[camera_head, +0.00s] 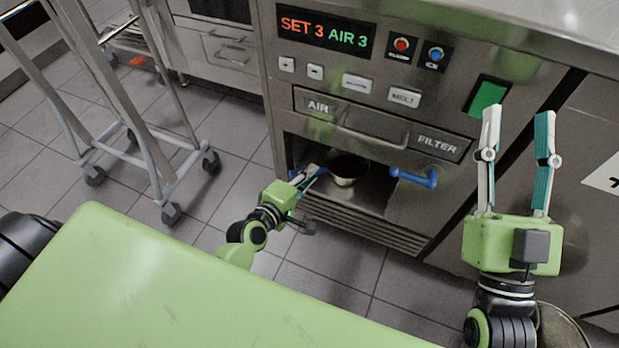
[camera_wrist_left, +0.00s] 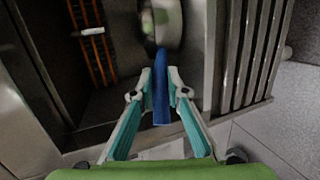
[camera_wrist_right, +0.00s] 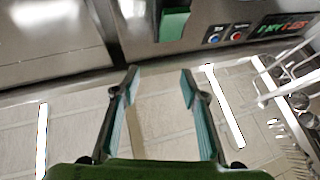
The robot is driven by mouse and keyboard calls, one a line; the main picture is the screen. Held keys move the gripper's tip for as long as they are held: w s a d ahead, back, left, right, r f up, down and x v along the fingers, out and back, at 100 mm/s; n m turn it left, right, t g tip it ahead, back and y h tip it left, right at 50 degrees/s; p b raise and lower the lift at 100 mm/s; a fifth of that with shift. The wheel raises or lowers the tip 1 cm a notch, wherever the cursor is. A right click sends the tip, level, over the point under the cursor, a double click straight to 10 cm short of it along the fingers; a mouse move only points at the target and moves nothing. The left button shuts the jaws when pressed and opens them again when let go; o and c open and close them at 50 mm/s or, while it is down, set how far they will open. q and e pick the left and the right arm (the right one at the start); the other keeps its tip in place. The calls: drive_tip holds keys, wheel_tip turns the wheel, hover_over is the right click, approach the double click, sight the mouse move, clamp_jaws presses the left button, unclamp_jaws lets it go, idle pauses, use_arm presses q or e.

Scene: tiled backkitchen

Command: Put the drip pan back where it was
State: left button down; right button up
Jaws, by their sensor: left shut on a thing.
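The machine's recess (camera_head: 293,148) is below the AIR FILTER drawer. A dark-topped, pale round vessel (camera_head: 345,170) sits in it. A blue handle (camera_head: 413,178) shows at the recess's right side. Another blue handle (camera_wrist_left: 161,92) is between the fingers of my left gripper (camera_wrist_left: 160,88), which is shut on it. In the head view my left gripper (camera_head: 307,178) is at the recess's left front. I cannot clearly make out the drip pan's outline or whether this handle belongs to it. My right gripper (camera_head: 518,125) is open and empty before the green panel; its open fingers show in the right wrist view (camera_wrist_right: 160,85).
The machine's control panel (camera_head: 326,32) and AIR FILTER drawer (camera_head: 375,128) are above the recess. A vent grille (camera_head: 365,222) lies below it. A wheeled metal rack (camera_head: 135,125) stands at the left. Tiled floor (camera_head: 225,195) is clear between rack and machine.

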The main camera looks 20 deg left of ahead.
use_arm(q)
drive_tip(key=shift+w+f, duration=0.2)
drive_tip(key=shift+w, duration=0.05)
use_arm(e)
drive_tip(key=shift+s+d+r+t, duration=0.1)
drive_tip(key=shift+s+r+t, duration=1)
drive_tip(key=shift+r, duration=0.4)
drive_tip(key=shift+s, duration=0.15)
use_arm(q)
drive_tip(key=shift+f, duration=0.1)
drive_tip(key=c, duration=2)
unclamp_jaws()
use_arm(e)
drive_tip(key=shift+s+r+y, duration=0.15)
drive_tip(key=shift+y, duration=0.35)
